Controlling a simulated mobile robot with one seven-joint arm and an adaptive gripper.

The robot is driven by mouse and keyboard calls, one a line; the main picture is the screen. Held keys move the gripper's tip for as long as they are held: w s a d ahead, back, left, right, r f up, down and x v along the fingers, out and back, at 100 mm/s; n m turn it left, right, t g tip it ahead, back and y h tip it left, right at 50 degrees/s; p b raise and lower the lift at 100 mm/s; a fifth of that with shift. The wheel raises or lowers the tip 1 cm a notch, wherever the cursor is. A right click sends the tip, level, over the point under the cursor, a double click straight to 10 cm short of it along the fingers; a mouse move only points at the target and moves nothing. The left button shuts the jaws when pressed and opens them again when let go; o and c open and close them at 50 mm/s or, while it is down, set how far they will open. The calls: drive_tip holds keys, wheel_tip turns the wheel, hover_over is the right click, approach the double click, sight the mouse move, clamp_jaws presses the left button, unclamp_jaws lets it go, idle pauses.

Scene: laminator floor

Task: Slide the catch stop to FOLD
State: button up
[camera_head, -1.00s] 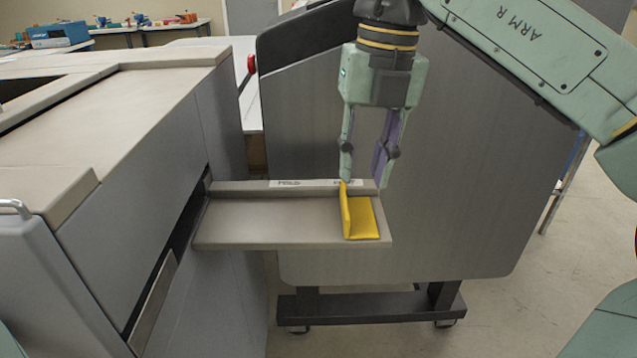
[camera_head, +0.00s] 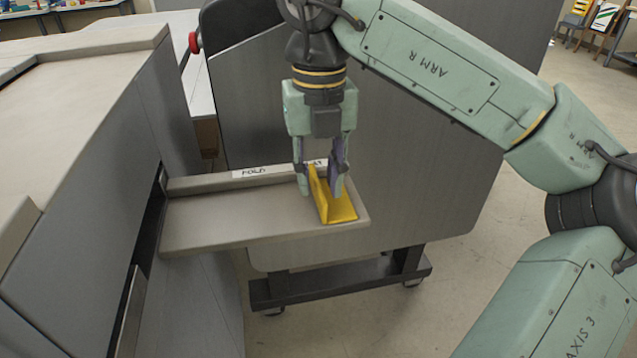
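The yellow catch stop (camera_head: 338,209) is an L-shaped piece with an upright plate and a flat foot. It sits at the right end of the grey catch tray (camera_head: 215,222). The tray's back rail carries a FOLD label (camera_head: 254,171) toward its left part. A second label near the stop is partly hidden by my fingers. My gripper (camera_head: 320,191) points down over the stop, with one finger left of the upright plate and one right of it. The fingers look spread, with a gap between them. I cannot tell whether either finger touches the plate.
The tray juts from a slot in the large grey machine (camera_head: 95,180) at left. A dark grey panel on a wheeled stand (camera_head: 400,200) rises close behind the tray and my gripper. A red knob (camera_head: 194,42) shows at upper left. The tray left of the stop is empty.

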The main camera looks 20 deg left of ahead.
drive_tip(key=shift+f, duration=1.15)
drive_tip(key=shift+c, duration=0.6)
clamp_jaws()
